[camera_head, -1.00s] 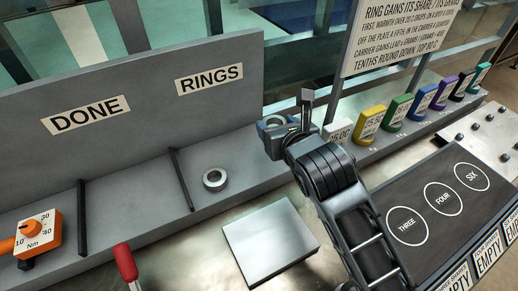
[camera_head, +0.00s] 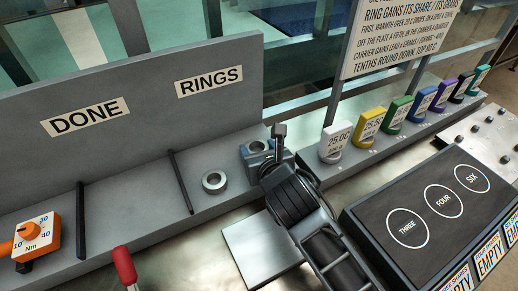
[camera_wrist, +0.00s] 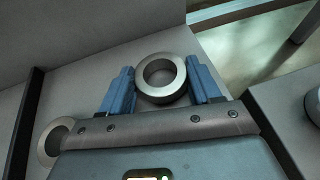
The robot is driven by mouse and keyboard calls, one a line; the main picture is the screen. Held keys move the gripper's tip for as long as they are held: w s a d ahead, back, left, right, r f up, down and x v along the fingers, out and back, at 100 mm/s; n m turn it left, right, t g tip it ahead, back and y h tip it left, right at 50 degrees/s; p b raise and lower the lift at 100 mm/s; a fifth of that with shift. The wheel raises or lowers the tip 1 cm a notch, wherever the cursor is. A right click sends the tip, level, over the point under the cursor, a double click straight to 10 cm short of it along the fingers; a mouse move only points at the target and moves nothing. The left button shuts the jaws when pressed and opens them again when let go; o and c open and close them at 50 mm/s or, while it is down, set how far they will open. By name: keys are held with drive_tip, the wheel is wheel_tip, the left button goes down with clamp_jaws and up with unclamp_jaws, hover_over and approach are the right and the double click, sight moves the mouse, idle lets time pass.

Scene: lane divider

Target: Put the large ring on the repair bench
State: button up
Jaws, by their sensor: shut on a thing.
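My gripper (camera_head: 257,148) is shut on a grey metal ring (camera_wrist: 161,77), which sits between its two blue fingers in the wrist view. The held ring is at the right end of the RINGS section of the grey shelf; I cannot tell whether it touches the shelf. A second metal ring (camera_head: 215,181) lies flat on the shelf, left of my gripper; it also shows in the wrist view (camera_wrist: 48,146). I cannot tell for sure which ring is larger. The metal bench top (camera_head: 185,245) lies in front of the shelf.
A square steel plate (camera_head: 248,250) lies on the bench, partly behind my arm. A dark panel (camera_head: 385,245) with marked circles is at right. Coloured weights (camera_head: 370,125) stand behind it. An orange Nm device (camera_head: 38,238) and a red handle (camera_head: 124,264) are left.

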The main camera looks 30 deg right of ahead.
drive_tip(key=o, duration=1.2)
drive_tip(key=shift+f, duration=0.1)
drive_tip(key=shift+o, duration=0.2)
drive_tip(key=shift+s+r, duration=0.1)
drive_tip(key=shift+r, duration=0.1)
drive_tip(key=v, duration=1.1)
drive_tip(key=shift+s+r, duration=0.2)
drive_tip(key=shift+s, duration=0.15)
drive_tip(key=shift+a, duration=0.1)
